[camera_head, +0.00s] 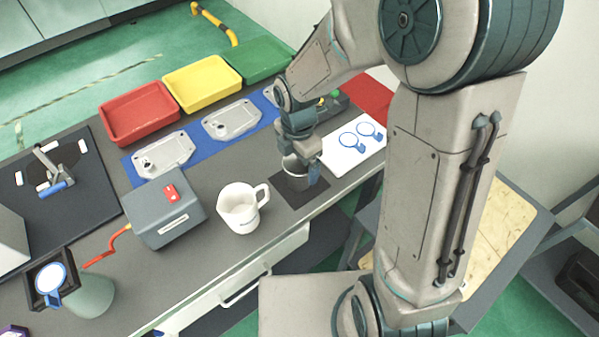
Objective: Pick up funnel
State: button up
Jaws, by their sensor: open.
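A small grey metal vessel with a round open top, likely the funnel (292,172), stands on a dark square mat (316,190) near the front edge of the bench. My gripper (303,170) points down at it, with a blue-grey finger at its right side. The jaws are open, and the fingers partly cover the vessel. I cannot tell whether they touch it.
A white pitcher (238,208) stands just left of the vessel. A grey box (163,211) is further left. Castings (231,120) lie on a blue mat behind, with red (139,113), yellow (203,83) and green (254,58) trays beyond. A white board (338,158) lies to the right.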

aim_at(299, 172)
jog(key=shift+w+d+f, duration=0.1)
jog(key=shift+w+f, duration=0.05)
jog(key=shift+f, duration=2.4)
jog(key=c, duration=1.1)
